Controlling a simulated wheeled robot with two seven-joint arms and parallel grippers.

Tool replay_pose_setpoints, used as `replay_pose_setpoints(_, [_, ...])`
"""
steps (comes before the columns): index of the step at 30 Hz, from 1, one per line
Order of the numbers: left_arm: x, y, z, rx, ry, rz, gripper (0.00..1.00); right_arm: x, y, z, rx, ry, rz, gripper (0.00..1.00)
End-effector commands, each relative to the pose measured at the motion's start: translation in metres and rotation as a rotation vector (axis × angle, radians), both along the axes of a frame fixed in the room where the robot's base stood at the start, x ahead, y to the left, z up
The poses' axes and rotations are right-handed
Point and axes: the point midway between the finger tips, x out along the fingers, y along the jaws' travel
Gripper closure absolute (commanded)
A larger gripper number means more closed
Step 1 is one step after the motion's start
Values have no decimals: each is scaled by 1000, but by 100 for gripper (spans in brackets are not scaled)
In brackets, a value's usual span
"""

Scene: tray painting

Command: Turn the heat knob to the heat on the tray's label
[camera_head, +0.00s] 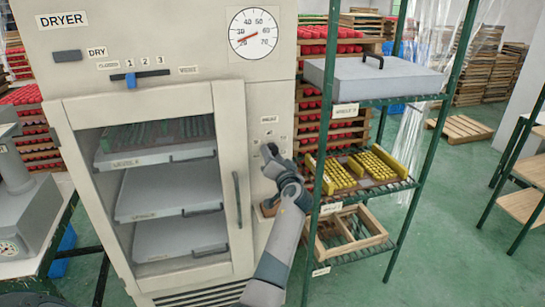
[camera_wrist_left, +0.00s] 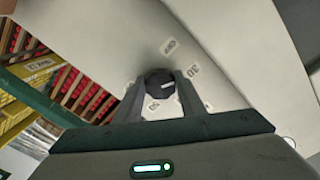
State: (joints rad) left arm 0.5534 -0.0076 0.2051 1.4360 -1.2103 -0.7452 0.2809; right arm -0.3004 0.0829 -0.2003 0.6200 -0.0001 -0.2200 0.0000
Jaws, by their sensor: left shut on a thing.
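The dryer (camera_head: 60,70) is a tall cream cabinet on the left in the head view. My left gripper (camera_head: 270,152) is at the panel right of its door. In the left wrist view the black round heat knob (camera_wrist_left: 159,80) sits between the two fingers of this gripper (camera_wrist_left: 160,92), which is shut on it. The knob has a pale mark. Small labels surround it; I make out 30 and 50, and another that looks like OFF. Trays (camera_head: 170,193) inside the dryer carry labels too small to read surely. My right gripper is not in view.
The dryer door handle (camera_head: 237,200) is just left of my left arm. A green shelf rack (camera_head: 325,130) with yellow parts (camera_head: 340,174) stands close on the right. A round gauge (camera_head: 253,33) with a red needle and a blue slider (camera_head: 130,79) are higher up.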

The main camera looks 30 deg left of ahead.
Motion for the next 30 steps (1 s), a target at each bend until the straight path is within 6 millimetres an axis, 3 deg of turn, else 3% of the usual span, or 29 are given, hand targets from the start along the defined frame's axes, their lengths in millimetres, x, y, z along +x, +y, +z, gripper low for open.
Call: replay_pose_setpoints(30, [-1, 2, 9, 618, 719, 0, 86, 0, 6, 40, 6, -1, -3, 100])
